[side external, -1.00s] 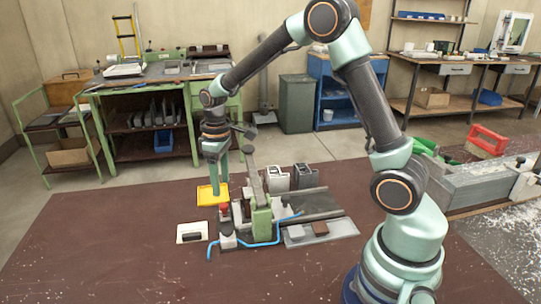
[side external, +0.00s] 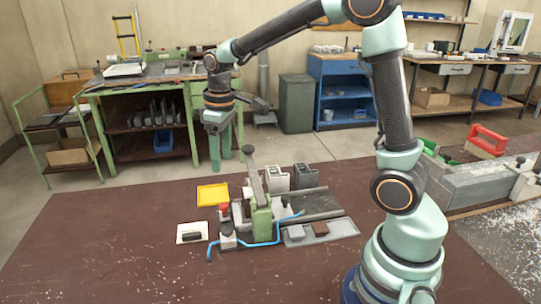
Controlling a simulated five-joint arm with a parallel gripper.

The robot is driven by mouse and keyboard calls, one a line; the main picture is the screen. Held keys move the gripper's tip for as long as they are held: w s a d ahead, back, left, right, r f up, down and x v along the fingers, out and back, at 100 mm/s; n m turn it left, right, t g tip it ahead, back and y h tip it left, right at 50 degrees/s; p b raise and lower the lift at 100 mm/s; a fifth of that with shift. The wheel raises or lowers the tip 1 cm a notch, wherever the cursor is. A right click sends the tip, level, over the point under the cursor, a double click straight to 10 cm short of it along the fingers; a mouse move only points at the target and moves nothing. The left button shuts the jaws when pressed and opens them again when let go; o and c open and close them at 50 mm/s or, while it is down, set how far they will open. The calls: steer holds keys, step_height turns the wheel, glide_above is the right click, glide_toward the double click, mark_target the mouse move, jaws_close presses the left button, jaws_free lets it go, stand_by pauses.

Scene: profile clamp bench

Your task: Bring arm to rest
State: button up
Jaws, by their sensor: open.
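My gripper (side external: 220,166) hangs pointing down above the back part of the brown bench (side external: 110,225). Its two pale green fingers are apart, with nothing between them. It is clear of the bench things, above and behind the yellow tray (side external: 213,194).
A white plate with a dark handle (side external: 192,232) lies left of the fixture. A grey tray (side external: 340,228) holds small blocks at right. Grey profile pieces (side external: 277,179) stand behind the fixture. The bench's left and front are free.

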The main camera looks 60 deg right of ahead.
steer(key=s+a+r+m+t, duration=0.1)
steer(key=s+r+t, duration=0.1)
steer(key=s, duration=0.4)
steer(key=s+a+r+m+t, duration=0.1)
steer(key=s+r+m+t, duration=0.1)
steer(key=s+r, duration=0.2)
steer(key=s, duration=0.3)
steer(key=shift+s+a+t, duration=0.25)
steer(key=shift+a+t, duration=0.15)
